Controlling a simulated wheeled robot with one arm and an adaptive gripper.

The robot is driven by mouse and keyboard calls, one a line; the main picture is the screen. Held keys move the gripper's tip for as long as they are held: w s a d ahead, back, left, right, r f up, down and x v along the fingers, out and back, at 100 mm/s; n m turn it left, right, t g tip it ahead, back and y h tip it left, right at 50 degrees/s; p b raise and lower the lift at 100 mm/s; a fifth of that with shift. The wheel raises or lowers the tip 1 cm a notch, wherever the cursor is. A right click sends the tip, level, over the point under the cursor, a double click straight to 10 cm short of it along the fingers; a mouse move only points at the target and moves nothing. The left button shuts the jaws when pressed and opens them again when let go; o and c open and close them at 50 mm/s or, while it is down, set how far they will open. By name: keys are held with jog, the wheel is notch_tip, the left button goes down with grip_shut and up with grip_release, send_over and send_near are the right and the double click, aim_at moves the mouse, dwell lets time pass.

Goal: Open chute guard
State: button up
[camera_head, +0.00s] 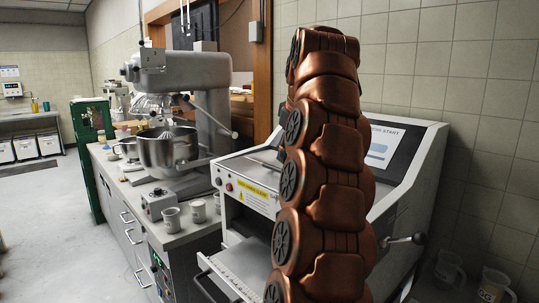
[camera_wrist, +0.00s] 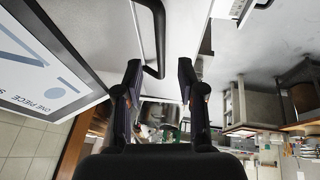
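A white machine (camera_head: 262,180) with a sloped top and a yellow warning label stands in front of me, partly hidden by my copper-coloured arm. A pale metal tray or chute (camera_head: 240,262) juts from its lower front. In the wrist view a black bent handle (camera_wrist: 158,42) is fixed to a pale panel (camera_wrist: 118,32), which may be the guard; I cannot tell for sure. My gripper (camera_wrist: 160,82) is open and empty, its two black fingers apart, with the handle's end ahead of and between the fingertips, not gripped. In the head view my gripper is hidden behind the arm.
A framed sign (camera_wrist: 45,65) lies close on the left in the wrist view. A stand mixer (camera_head: 170,130) and metal cups (camera_head: 171,219) stand on the counter left of the machine. A crank handle (camera_head: 405,240) sticks out at its right. The floor (camera_head: 60,240) at left is clear.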

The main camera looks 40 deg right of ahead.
jog(key=a+p, duration=0.1)
jog(key=a, duration=0.5)
jog(key=shift+w+a+n+g+y+p, duration=0.2)
jog(key=shift+w+n+g+y+p, duration=0.1)
jog(key=shift+w+y, duration=0.1)
dwell(0.5)
